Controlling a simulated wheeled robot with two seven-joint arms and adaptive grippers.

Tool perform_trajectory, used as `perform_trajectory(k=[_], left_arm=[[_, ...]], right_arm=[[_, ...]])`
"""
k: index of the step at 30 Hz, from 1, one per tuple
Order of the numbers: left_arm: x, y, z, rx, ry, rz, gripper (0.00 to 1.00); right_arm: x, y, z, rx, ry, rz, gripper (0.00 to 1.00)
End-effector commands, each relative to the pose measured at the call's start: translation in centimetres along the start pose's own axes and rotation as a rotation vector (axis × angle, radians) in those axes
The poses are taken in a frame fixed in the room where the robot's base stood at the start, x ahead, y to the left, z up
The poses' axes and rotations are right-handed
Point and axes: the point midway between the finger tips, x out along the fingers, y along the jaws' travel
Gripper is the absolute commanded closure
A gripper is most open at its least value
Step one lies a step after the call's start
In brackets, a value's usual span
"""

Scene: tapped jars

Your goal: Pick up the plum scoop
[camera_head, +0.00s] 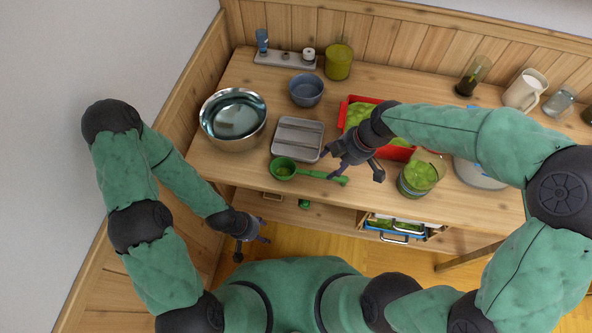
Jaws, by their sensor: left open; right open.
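The only scoop I can make out is green (284,169); no plum-coloured one shows. It lies near the front edge of the wooden table, its bowl to the left and its handle running right. My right gripper (356,175) is open and empty, reaching in from the right near the handle's end. From this view I cannot tell how high above the table it is. My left gripper (252,248) is open and empty, below and left of the scoop in the picture, off the table's front edge.
A metal bowl (233,134) and a ribbed grey tray (297,139) are close to the scoop. A red tray (399,152) with green contents lies partly behind my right arm. A glass jar of green stuff (419,176) stands right of my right gripper. A blue bowl (307,90) sits behind.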

Motion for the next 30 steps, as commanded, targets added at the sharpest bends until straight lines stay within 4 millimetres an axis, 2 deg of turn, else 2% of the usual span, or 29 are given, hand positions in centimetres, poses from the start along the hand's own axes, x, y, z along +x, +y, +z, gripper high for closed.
perform_trajectory(k=[1,8,18,26,29,30], left_arm=[[0.3,-0.1,0.0,0.0,0.001,0.0,0.42],[0.6,-0.2,-0.1,0.0,0.001,0.0,0.42],[2.6,-0.9,-0.2,0.0,0.001,0.0,0.42],[2.5,-0.9,-0.2,0.0,0.001,0.0,0.42],[2.5,-0.9,-0.2,0.0,0.001,0.0,0.42],[2.5,-0.9,-0.2,0.0,0.001,0.0,0.42]], right_arm=[[0.6,0.0,0.1,0.0,0.0,-0.001,0.41],[1.6,-0.1,0.1,0.001,0.0,0.001,0.41],[6.0,-0.6,0.5,0.0,0.0,-0.001,0.41],[6.2,-0.6,0.4,0.001,0.0,0.001,0.41],[6.2,-0.6,0.4,0.001,0.0,0.001,0.66],[6.2,-0.6,0.4,0.001,0.0,0.001,0.77]])
